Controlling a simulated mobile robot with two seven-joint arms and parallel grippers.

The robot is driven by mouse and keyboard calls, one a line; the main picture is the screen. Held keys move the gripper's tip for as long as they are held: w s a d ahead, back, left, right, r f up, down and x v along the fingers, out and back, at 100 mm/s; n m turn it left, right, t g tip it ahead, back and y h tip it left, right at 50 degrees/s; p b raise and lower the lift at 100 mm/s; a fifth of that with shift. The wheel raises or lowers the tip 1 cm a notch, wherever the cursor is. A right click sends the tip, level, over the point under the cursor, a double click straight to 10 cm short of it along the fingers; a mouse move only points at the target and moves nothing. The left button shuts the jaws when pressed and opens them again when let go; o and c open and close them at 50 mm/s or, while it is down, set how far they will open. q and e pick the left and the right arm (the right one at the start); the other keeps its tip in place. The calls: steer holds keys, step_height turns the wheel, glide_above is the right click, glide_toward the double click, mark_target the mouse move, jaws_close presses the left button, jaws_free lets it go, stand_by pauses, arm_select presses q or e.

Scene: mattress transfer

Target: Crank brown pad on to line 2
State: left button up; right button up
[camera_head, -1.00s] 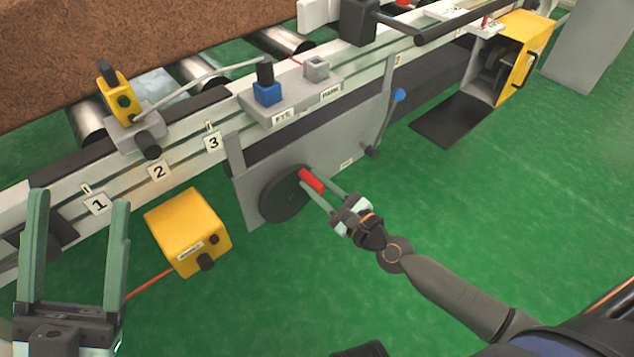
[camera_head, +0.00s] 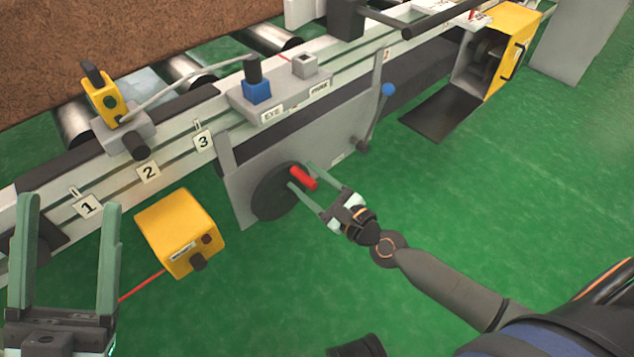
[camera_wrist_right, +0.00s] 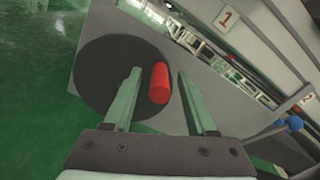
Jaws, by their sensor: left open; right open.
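The brown pad (camera_head: 150,45) lies on the rollers at the upper left. The labels 1, 2 and 3 run along the rail, with label 2 (camera_head: 148,173) in the middle. A dark crank wheel (camera_head: 272,196) with a red handle (camera_head: 303,178) is on the grey side plate. My left gripper (camera_head: 70,215) is open and empty at the lower left.
A yellow box (camera_head: 180,230) with a red line stands below the rail. A yellow sensor (camera_head: 103,95) sits above label 2. A blue block (camera_head: 257,90) and a blue-knobbed lever (camera_head: 388,90) are near the plate.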

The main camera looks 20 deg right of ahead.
steer(key=b+v, duration=0.1)
steer(key=v, duration=1.1)
steer(key=shift+s, duration=0.15)
steer(key=shift+d+r, duration=0.1)
steer(key=shift+r, duration=0.05)
stand_by(0.7)
